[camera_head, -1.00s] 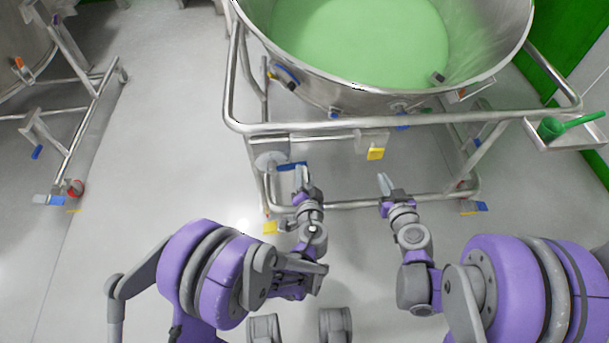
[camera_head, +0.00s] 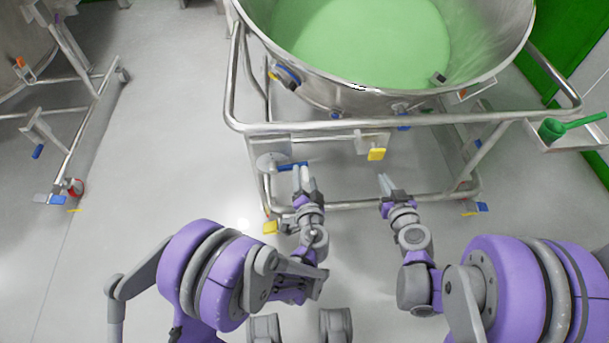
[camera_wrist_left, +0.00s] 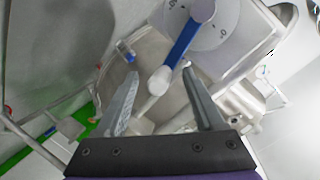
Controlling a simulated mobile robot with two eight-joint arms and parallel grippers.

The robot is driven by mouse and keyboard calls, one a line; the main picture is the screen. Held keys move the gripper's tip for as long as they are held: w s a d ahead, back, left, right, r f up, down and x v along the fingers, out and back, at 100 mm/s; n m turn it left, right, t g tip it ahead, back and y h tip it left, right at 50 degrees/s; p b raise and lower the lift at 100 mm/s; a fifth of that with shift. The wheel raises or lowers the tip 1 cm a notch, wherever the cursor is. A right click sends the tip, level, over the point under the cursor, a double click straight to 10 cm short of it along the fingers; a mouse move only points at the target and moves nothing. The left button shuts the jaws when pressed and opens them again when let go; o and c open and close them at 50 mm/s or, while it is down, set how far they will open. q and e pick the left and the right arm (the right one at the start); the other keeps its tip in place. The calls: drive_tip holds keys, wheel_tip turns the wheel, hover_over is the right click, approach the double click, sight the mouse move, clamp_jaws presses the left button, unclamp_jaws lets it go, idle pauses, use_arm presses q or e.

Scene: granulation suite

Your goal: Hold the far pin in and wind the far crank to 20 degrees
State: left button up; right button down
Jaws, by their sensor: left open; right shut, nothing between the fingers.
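A round dial (camera_head: 270,161) with a blue crank arm (camera_head: 292,166) is on the frame of the near vessel. In the left wrist view the dial (camera_wrist_left: 205,22) is pale with dark marks, and its blue arm (camera_wrist_left: 186,42) runs down to a whitish knob (camera_wrist_left: 159,80). My left gripper (camera_head: 304,172) is open just below the crank. In its wrist view the knob appears between the open fingers (camera_wrist_left: 160,74); contact cannot be told. My right gripper (camera_head: 384,178) is shut and empty, right of the crank. I cannot identify the far pin.
The steel vessel (camera_head: 490,60) holds green material inside a tubular frame (camera_head: 360,122). A yellow tag (camera_head: 376,154) hangs from a plate on the frame. A green scoop (camera_head: 570,125) lies on a shelf at right. Open floor (camera_head: 150,150) lies to the left.

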use_arm(q)
drive_tip(key=f+v, duration=0.2)
drive_tip(key=v, duration=0.7)
drive_tip(key=shift+s, duration=0.25)
